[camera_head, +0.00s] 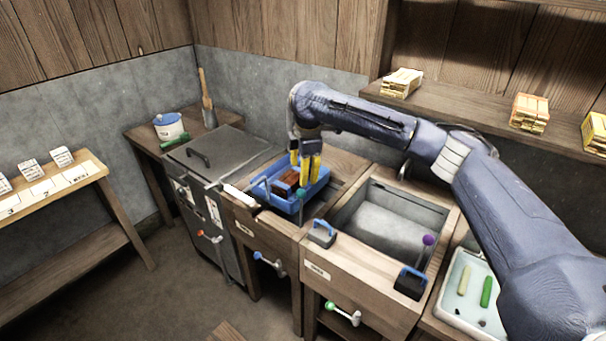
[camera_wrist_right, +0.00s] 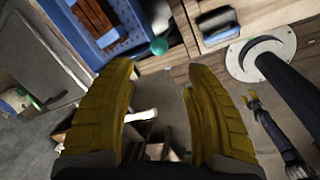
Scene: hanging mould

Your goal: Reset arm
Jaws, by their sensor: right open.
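My right arm reaches in from the right in the head view. Its yellow-fingered gripper (camera_head: 305,172) is over the blue tray (camera_head: 312,195), which holds a reddish-brown slatted piece (camera_head: 287,183). In the right wrist view the two yellow fingers (camera_wrist_right: 165,85) stand wide apart with nothing between them. The blue tray (camera_wrist_right: 93,50) and the brown piece (camera_wrist_right: 97,17) lie beyond the fingers at the upper left. A small dark arm with yellow tips (camera_wrist_right: 251,101), seemingly my left one, shows at the right of the wrist view; its opening is too small to judge.
A lidded grey chest (camera_head: 215,155) stands left of the tray. An open sink-like box (camera_head: 385,222) with blue-handled blocks (camera_head: 322,233) is to its right. A white tray (camera_head: 452,302) holds green and cream bars. A shelf (camera_head: 470,112) carries stacked bundles. Floor at front left is clear.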

